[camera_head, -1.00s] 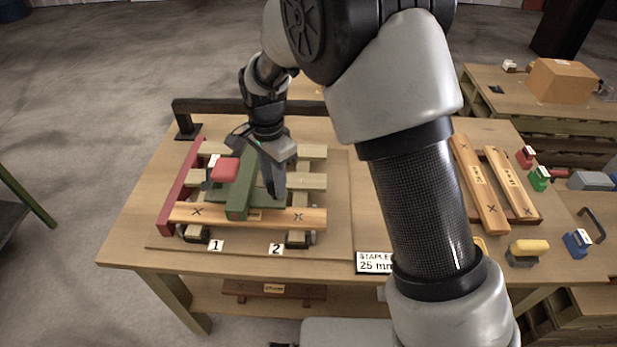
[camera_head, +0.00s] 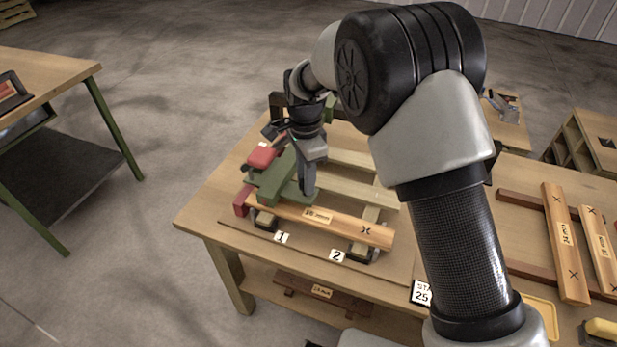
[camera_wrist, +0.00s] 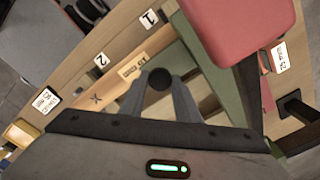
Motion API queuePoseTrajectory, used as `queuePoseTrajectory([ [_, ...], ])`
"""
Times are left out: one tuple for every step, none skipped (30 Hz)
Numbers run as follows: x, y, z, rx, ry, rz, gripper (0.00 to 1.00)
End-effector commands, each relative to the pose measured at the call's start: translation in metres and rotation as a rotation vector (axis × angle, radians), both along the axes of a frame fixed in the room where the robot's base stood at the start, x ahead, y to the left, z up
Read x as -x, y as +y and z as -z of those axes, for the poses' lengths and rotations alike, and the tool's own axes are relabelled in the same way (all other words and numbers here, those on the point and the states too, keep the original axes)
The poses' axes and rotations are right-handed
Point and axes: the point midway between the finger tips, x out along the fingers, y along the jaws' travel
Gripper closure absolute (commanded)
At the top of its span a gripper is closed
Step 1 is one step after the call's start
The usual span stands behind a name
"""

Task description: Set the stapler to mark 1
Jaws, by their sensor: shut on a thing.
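The stapler, a long green body (camera_head: 277,180) with a red block (camera_head: 263,156) at its rear left, lies across the wooden board (camera_head: 350,227) near its left end. Label 1 (camera_head: 281,238) is on the table edge close to the stapler's front end; label 2 (camera_head: 337,256) is farther right. The board's right X shows; its left X is hidden. My gripper (camera_head: 308,192) points down at the stapler's right side. In the wrist view its fingers are shut on a dark round grip (camera_wrist: 160,78). The red block (camera_wrist: 242,25) also shows there.
Light slats (camera_head: 345,190) lie under and behind the board. A dark red bar (camera_head: 242,202) stands at the left end. More boards (camera_head: 566,245) lie on the right of the table. A green-legged bench (camera_head: 50,130) stands apart at left.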

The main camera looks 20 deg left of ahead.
Motion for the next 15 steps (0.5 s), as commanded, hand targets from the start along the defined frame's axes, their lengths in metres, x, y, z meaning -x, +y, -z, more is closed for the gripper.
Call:
queuePoseTrajectory([
  [-0.0003, 0.0018, -0.0013, -0.004, -0.003, -0.001, 1.00],
  [-0.0004, 0.0018, -0.0013, -0.004, -0.003, -0.001, 1.00],
  [-0.0004, 0.0018, -0.0014, -0.004, -0.003, -0.001, 1.00],
  [-0.0004, 0.0017, -0.0014, -0.004, -0.003, -0.001, 0.68],
  [-0.0005, 0.0016, -0.0014, -0.004, -0.003, -0.001, 0.62],
  [-0.0005, 0.0015, -0.0013, -0.004, -0.003, -0.001, 0.56],
  [-0.0004, 0.0013, -0.0012, -0.004, -0.002, -0.001, 0.52],
  [-0.0004, 0.0011, -0.0011, -0.003, -0.003, -0.001, 0.52],
  [-0.0004, 0.0008, -0.0010, -0.002, -0.002, -0.001, 0.52],
  [-0.0004, 0.0007, -0.0009, -0.002, -0.002, -0.001, 0.52],
  [-0.0004, 0.0006, -0.0008, -0.002, -0.002, -0.001, 0.52],
  [-0.0004, 0.0004, -0.0007, -0.001, -0.001, 0.000, 0.52],
  [-0.0004, 0.0003, -0.0006, -0.001, -0.001, 0.000, 0.52],
  [-0.0004, 0.0001, -0.0005, -0.001, -0.001, 0.000, 0.52],
  [-0.0004, 0.0001, -0.0008, -0.001, -0.001, 0.000, 0.52],
])
